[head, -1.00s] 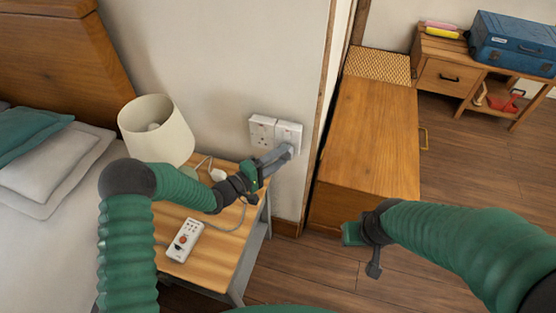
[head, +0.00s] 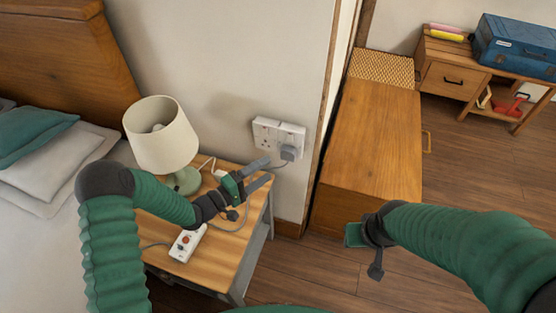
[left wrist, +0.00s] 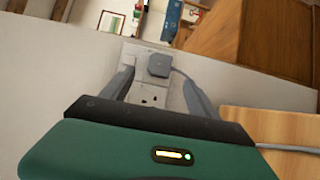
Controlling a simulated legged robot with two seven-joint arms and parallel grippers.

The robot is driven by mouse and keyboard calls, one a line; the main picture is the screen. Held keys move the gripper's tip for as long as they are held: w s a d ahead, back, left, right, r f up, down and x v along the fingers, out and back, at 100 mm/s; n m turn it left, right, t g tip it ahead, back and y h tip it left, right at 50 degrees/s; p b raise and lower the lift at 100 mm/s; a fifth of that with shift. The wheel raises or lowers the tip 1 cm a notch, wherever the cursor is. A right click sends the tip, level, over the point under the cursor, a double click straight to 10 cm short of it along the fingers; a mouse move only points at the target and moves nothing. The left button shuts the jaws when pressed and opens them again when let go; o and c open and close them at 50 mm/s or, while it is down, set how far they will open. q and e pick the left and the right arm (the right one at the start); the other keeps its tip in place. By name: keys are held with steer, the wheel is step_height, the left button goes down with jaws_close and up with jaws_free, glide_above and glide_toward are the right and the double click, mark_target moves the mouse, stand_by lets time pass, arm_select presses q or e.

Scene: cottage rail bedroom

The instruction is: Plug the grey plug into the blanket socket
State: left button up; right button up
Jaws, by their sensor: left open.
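The grey plug (head: 288,153) sits in the right-hand outlet of a white double wall socket (head: 266,131), with its cord trailing down to the left. The left-hand outlet is empty. No label telling which outlet is for the blanket can be read. My left gripper (head: 267,172) is open and empty, apart from the plug, just in front of and below the socket. In the left wrist view the plug (left wrist: 159,65) shows beyond and between the spread fingers (left wrist: 156,92). My right gripper (head: 362,235) hangs over the floor; its jaws are not clear.
A wooden bedside table (head: 215,262) below the socket holds a lamp (head: 160,135) and a white handset (head: 187,243) with a red button. A wooden chest (head: 372,140) stands right of the wall edge. The bed is at left.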

arm_select(q)
steer(key=v, duration=0.9)
steer(key=shift+p, duration=0.3)
steer(key=shift+a, duration=0.1)
steer(key=a+r+m+g+y+p, duration=0.3)
steer(key=a+r+m+y+p, duration=0.2)
steer(key=a+r+y+p, duration=0.45)
steer(key=s+d+r+m+g+y+p, duration=0.1)
steer(key=s+r+g+y, duration=0.1)
steer(key=s, duration=0.6)
steer(key=s+r+m+g+y+p, duration=0.1)
steer(key=s+r+m+g+y, duration=0.1)
steer(key=s, duration=0.7)
steer(key=shift+s+d+r+g, duration=0.25)
steer(key=shift+d+r+g, duration=0.15)
steer(key=shift+r+g, duration=0.5)
